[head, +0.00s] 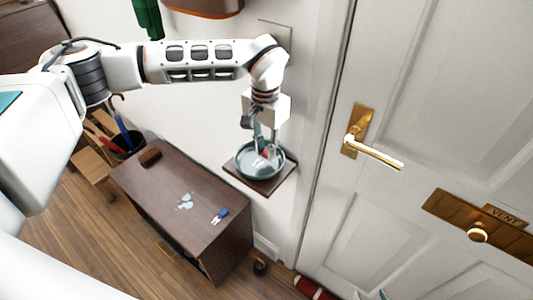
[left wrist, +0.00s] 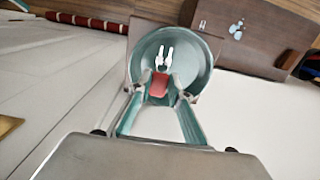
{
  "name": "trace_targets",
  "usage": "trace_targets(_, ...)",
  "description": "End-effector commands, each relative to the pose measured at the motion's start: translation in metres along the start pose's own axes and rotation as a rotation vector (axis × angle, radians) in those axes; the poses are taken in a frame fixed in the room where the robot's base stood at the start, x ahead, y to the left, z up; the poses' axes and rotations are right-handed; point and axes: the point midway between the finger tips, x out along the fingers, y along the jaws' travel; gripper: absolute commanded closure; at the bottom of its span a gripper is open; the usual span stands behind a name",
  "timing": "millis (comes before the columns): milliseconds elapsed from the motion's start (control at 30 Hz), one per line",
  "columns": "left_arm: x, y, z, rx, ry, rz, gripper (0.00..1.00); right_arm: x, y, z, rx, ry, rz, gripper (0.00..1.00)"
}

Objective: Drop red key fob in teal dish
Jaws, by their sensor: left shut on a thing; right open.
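The teal dish (head: 242,169) sits on a small dark wall shelf (head: 262,189) beside the door; in the left wrist view the dish (left wrist: 202,66) lies beyond my fingers. My left gripper (head: 265,146) points down over the dish. In the left wrist view my left gripper (left wrist: 160,90) is shut on the red key fob (left wrist: 159,85), and two silver keys extend from it over the dish. The fob also shows as a small red patch in the head view (head: 264,155). The exact gap to the dish bottom is unclear. My right gripper (head: 371,295) barely shows at the bottom edge, open.
A dark wooden cabinet (head: 175,185) stands below left, with a blue key fob (head: 221,214), pale blue pieces (head: 185,201) and a brown block (head: 150,157) on top. The white door (head: 430,70) with a brass handle (head: 372,151) is close to the dish's right.

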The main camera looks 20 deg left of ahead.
Motion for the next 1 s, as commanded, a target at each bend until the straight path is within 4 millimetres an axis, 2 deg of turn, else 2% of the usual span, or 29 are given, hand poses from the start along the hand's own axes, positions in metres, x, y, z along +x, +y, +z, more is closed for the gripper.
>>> trace_targets(100,0.02,0.001,0.001,0.0,-0.004,0.003,1.0,0.0,0.0,0.0,0.0,0.0,0.0,0.58)
trace_targets(200,0.025,0.001,-0.003,-0.002,-0.002,0.002,1.0,-0.001,0.0,-0.001,0.0,0.0,0.0,0.58)
trace_targets(767,0.033,0.0,-0.004,0.001,0.0,0.0,1.0,0.0,0.0,0.0,0.0,0.0,0.0,0.58)
trace_targets(800,0.033,0.0,-0.004,0.001,0.0,0.001,0.76,0.0,0.0,0.0,0.0,0.0,0.0,0.58)
trace_targets(1000,0.033,0.0,-0.004,0.0,0.0,0.001,0.74,0.0,0.0,0.0,0.0,0.001,0.0,0.58)
